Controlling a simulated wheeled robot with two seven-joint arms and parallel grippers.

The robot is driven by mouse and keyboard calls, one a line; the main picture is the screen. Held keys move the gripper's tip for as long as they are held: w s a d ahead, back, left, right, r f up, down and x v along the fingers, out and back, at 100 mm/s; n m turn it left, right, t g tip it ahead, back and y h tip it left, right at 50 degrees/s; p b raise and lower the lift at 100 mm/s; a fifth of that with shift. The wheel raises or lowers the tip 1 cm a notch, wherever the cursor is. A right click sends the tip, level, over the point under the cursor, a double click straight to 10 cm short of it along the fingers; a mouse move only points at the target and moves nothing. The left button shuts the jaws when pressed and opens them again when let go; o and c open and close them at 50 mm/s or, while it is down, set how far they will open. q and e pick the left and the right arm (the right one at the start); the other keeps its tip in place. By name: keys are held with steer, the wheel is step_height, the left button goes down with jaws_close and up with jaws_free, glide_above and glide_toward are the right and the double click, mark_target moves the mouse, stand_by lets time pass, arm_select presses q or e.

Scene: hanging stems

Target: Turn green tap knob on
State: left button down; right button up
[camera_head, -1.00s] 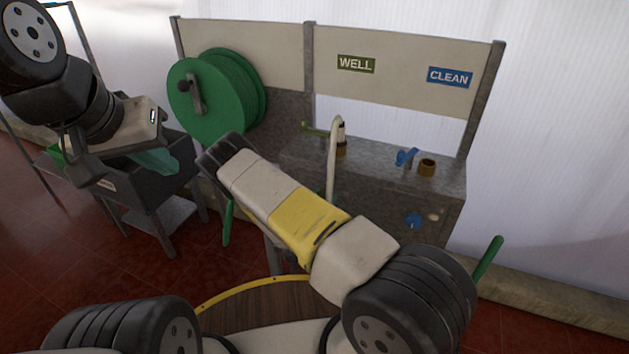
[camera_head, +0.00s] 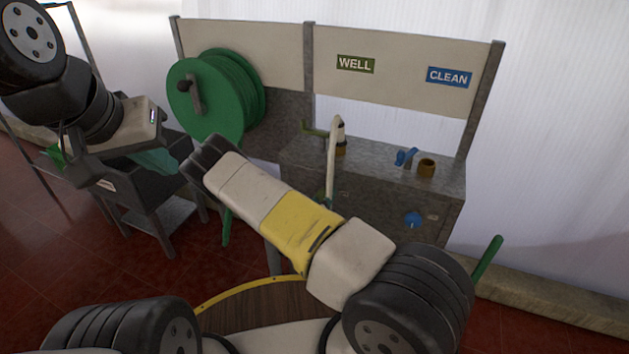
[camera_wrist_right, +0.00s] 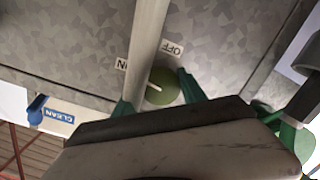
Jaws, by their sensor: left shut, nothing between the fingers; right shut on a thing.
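The green tap knob (camera_wrist_right: 163,88) shows in the right wrist view, on the grey metal front panel, with a pale line on its face. An OFF label (camera_wrist_right: 172,48) and an ON label (camera_wrist_right: 121,64) are beside it. My right gripper (camera_wrist_right: 158,98) has its green fingers on either side of the knob, shut on it. A pale hose (camera_wrist_right: 148,40) crosses in front of the knob and hides part of it and of the grip. In the head view the knob and most of my right gripper are hidden behind my right forearm. My left gripper (camera_head: 155,160) is shut and empty at the left.
The sink unit has a WELL sign (camera_head: 355,64), a CLEAN sign (camera_head: 449,76), a blue tap (camera_head: 405,156) and a blue knob (camera_head: 413,219). The pale hose (camera_head: 332,165) hangs over its front. A green hose reel (camera_head: 205,95) and a dark bin (camera_head: 180,185) stand left.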

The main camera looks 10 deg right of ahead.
steer(key=shift+a+n, duration=0.15)
steer(key=shift+n, duration=0.65)
steer(key=o, duration=1.3)
steer(key=shift+o, duration=0.2)
